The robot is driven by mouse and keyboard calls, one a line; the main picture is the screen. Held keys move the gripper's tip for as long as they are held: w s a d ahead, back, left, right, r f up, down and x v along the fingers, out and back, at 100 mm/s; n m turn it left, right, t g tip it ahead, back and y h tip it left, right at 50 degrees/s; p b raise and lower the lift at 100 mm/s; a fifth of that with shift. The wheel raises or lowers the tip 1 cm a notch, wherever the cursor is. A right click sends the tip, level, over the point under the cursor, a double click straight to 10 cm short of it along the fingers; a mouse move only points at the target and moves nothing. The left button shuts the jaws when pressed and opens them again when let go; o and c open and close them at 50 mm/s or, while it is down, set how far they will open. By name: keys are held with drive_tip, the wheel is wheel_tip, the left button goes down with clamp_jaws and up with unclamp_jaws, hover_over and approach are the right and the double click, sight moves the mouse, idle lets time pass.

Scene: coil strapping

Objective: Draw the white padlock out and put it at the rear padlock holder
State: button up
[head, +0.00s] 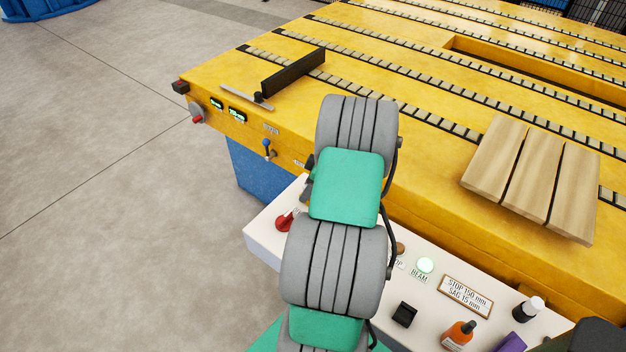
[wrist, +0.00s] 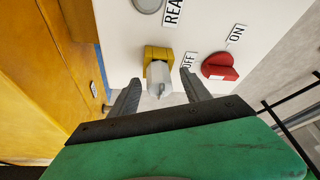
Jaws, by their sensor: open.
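In the wrist view the white padlock (wrist: 158,82) hangs at a yellow holder (wrist: 157,53) on the white panel. My gripper (wrist: 160,78) is open, with one finger on each side of the padlock. A gap shows between the padlock and each finger, and I cannot see any contact. A label starting "REA" (wrist: 172,12) is cut off at the top edge, beside a grey round part (wrist: 147,4). I cannot tell whether this part is the rear padlock holder. In the head view my arm hides the gripper and the padlock.
A red knob (wrist: 221,67) with an ON label (wrist: 236,34) is right of the padlock. A yellow slatted table (head: 400,60) with wooden boards (head: 530,175) lies behind.

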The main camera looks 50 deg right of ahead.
drive_tip(key=shift+c, duration=0.3)
clamp_jaws()
drive_tip(key=c, duration=0.6)
unclamp_jaws()
clamp_jaws()
drive_tip(key=shift+r, duration=0.6)
idle(0.6)
drive_tip(key=shift+c, duration=0.4)
unclamp_jaws()
clamp_jaws()
